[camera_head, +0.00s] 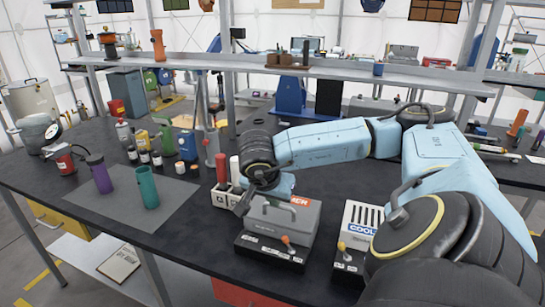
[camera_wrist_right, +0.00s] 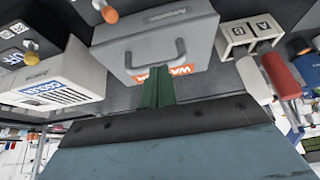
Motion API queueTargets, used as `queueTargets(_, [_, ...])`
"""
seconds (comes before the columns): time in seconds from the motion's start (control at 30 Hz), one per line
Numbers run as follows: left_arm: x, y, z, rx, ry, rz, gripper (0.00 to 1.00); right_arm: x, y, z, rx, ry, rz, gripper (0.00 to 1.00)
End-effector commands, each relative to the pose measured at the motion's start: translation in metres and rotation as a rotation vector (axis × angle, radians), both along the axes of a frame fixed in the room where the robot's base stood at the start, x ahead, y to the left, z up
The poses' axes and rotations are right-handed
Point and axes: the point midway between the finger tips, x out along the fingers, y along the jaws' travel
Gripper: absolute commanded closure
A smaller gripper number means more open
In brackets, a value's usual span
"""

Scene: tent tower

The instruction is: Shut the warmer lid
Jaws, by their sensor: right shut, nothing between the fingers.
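The warmer (camera_head: 292,228) is a grey box on a black base, with an orange label and a handle on its lid (camera_head: 308,213). The lid appears to lie down flat over the box, with no opening showing. It also shows in the right wrist view (camera_wrist_right: 195,40), with the handle and the orange label near the fingers. My left gripper is not in view.
A white box marked COOL (camera_head: 362,225) stands right of the warmer. A white block holder (camera_head: 222,196) and a red-handled tool (camera_head: 221,168) stand to the left. Purple (camera_head: 99,174) and teal (camera_head: 147,188) cups stand on a grey mat (camera_head: 180,200). A shelf (camera_head: 400,78) crosses behind.

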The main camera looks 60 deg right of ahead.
Motion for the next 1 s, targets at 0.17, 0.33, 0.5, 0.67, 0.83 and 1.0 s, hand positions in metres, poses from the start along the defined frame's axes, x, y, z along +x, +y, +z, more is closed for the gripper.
queueTargets(0.17, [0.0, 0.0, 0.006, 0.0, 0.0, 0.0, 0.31, -0.004, 0.024, 0.017, -0.007, -0.017, 0.005, 1.0])
queueTargets(0.33, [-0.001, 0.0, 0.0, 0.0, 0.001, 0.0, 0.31, -0.011, 0.06, 0.013, -0.01, -0.019, 0.001, 1.0])
queueTargets(0.5, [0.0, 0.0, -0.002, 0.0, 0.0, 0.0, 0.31, -0.016, 0.083, 0.011, -0.013, -0.021, -0.003, 1.0])
queueTargets(0.67, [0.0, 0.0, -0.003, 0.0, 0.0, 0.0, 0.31, -0.018, 0.091, 0.011, -0.016, -0.023, -0.005, 1.0])
queueTargets(0.83, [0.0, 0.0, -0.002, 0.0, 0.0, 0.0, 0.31, -0.018, 0.092, 0.011, -0.017, -0.023, -0.007, 1.0])
queueTargets(1.0, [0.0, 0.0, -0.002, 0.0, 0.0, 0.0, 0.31, -0.018, 0.102, 0.005, 0.027, -0.02, 0.005, 1.0])
